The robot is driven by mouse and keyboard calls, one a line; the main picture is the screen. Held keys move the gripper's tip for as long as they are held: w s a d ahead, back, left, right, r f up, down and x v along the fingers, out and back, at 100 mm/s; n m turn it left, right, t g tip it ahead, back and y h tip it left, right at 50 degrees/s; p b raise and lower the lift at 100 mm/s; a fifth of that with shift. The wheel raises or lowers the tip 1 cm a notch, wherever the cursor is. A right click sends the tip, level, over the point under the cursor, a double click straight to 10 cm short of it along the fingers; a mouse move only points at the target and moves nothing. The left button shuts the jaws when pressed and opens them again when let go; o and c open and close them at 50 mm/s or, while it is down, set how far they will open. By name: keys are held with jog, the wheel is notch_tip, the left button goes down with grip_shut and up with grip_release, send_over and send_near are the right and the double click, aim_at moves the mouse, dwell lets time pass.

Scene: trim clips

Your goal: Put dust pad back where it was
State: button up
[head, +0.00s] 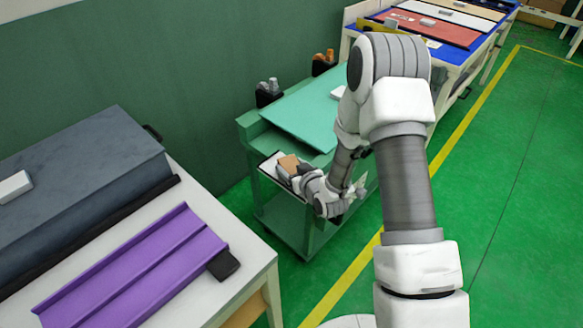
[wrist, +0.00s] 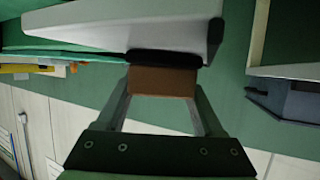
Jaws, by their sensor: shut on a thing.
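The dust pad (wrist: 160,80), a brown block with a black strip along one side, sits between the fingers of my gripper (wrist: 162,98) in the wrist view. The gripper is shut on it. In the head view the brown pad (head: 289,162) shows at the near end of the green cart, just left of my gripper (head: 300,175). A pale, dark-edged tray (head: 268,163) lies beside and partly behind the pad. In the wrist view a white slab (wrist: 120,28) is right next to the pad's black side; I cannot tell whether they touch.
The green cart (head: 255,150) carries a teal panel (head: 300,112) and dark holders (head: 268,92) at its back. A white table with a purple trim (head: 130,270) and a grey block (head: 75,185) stands at left. A blue-topped table (head: 450,52) stands behind. Green floor is open at right.

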jog(key=shift+f, duration=0.2)
jog(key=o, duration=1.5)
jog(key=shift+r, duration=0.1)
